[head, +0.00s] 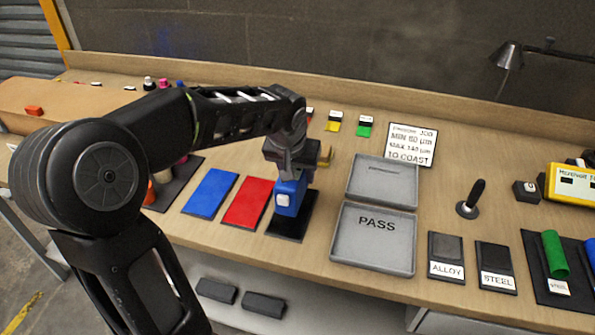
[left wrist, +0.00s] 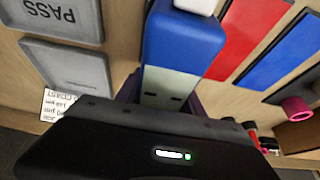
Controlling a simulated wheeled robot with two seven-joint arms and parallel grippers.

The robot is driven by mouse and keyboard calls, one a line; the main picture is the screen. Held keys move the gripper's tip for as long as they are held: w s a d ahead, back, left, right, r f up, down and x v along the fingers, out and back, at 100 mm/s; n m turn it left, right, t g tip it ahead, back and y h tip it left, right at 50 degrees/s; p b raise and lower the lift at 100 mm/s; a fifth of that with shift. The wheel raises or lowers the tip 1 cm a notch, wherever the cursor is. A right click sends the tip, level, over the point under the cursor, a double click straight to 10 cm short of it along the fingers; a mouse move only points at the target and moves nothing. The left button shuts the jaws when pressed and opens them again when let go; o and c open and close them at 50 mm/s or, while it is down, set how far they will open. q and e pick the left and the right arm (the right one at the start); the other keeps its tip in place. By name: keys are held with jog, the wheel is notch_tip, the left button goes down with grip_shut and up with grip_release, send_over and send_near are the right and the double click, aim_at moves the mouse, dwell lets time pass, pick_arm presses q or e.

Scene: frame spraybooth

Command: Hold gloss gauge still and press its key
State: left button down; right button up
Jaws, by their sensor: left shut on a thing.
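The gloss gauge (head: 289,188) is a blue block with a white key (head: 283,200) on its front face. It is over the black panel (head: 292,228) on the bench; I cannot tell whether it touches the panel. My left gripper (head: 288,165) comes down from above and is shut on the gauge's upper part. In the left wrist view the gauge (left wrist: 183,42) shows its blue end, a grey-green band and part of the white key (left wrist: 196,5). The gripper's fingers are mostly hidden there. My right gripper is not in view.
A red panel (head: 249,203) and a blue panel (head: 210,194) lie left of the gauge. The grey PASS tray (head: 374,254) and another grey tray (head: 381,192) are to its right. A black upright handle (head: 471,199) stands beyond them. My left arm hides part of the bench's left side.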

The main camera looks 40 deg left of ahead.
pick_arm(q)
jog(key=shift+f+b, duration=1.5)
jog(key=shift+f, duration=0.35)
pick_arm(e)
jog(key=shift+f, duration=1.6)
pick_arm(q)
jog(key=shift+f+b, duration=0.2)
jog(key=shift+b, duration=0.1)
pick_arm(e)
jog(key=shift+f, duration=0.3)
pick_arm(q)
jog(key=shift+s+f, duration=0.1)
jog(key=shift+f, duration=0.05)
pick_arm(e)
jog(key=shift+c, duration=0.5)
